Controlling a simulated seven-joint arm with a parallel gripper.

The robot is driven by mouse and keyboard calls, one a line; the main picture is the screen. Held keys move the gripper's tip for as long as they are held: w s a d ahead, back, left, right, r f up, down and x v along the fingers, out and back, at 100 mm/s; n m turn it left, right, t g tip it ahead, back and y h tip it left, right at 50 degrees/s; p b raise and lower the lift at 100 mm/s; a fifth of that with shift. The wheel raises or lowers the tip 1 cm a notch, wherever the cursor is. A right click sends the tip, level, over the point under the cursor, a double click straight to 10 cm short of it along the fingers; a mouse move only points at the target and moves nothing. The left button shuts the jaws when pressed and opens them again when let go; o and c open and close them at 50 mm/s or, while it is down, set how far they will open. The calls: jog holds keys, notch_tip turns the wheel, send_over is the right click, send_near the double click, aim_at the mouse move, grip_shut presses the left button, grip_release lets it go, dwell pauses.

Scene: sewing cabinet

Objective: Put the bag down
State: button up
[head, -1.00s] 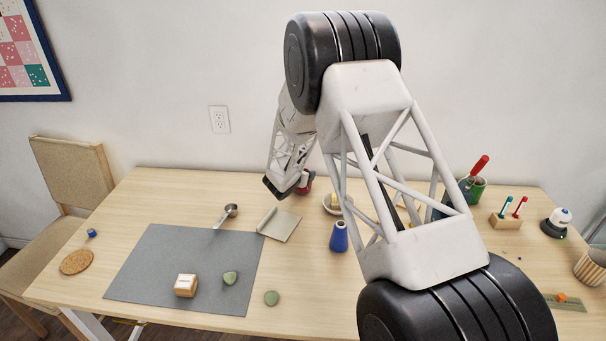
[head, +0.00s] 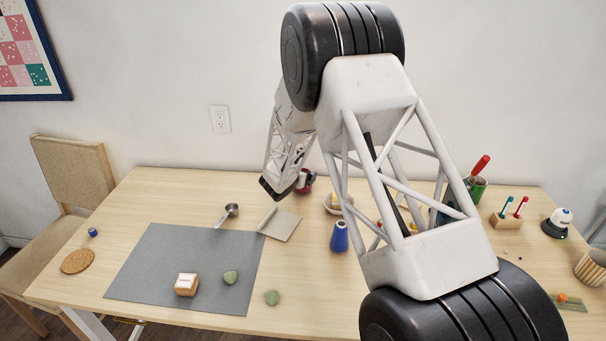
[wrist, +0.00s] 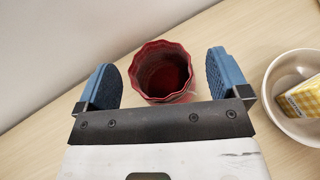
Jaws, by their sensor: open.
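A dark red, open-topped bag (wrist: 160,72) with a scalloped, wavy rim stands upright in the wrist view, and I look down into its dark inside. My gripper (wrist: 162,62) is open, with one blue pad on each side of the bag and a visible gap to both sides. Nothing is held between the pads. In the head view the bag (head: 306,181) shows as a small red patch at the back of the table, partly hidden by my gripper (head: 279,191).
A white bowl (wrist: 279,106) with a yellow checked packet (wrist: 303,97) stands close right of my gripper. In the head view, a blue spool (head: 339,237) and a beige card (head: 281,225) lie nearer the front. A grey mat (head: 180,255) covers the left part of the table.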

jog(key=v, duration=0.9)
jog(key=shift+s, duration=0.3)
jog(key=shift+r, duration=0.1)
dwell(0.4)
jog(key=s+d+r+m+g+h, duration=0.1)
jog(key=s+d+r+m+g, duration=0.3)
jog(key=s+d+r+m, duration=0.7)
jog(key=s+d+r+m+g+h, duration=0.2)
jog(key=s+d+r+m+g, duration=0.3)
jog(key=s+d+r, duration=0.75)
jog(key=s+d+m+y, duration=0.2)
jog(key=s+m, duration=0.3)
jog(key=s, duration=0.5)
jog(key=s+d+r+m+y, duration=0.1)
jog(key=s+d+m+y, duration=0.2)
jog(key=s, duration=0.6)
jog(key=s+d+r+m+g+y, duration=0.1)
jog(key=s+d+m+y, duration=0.1)
jog(key=s+m, duration=0.5)
jog(key=s+y, duration=0.1)
jog(key=s, duration=0.2)
jog(key=shift+s+d, duration=0.3)
jog(key=shift+s, duration=0.05)
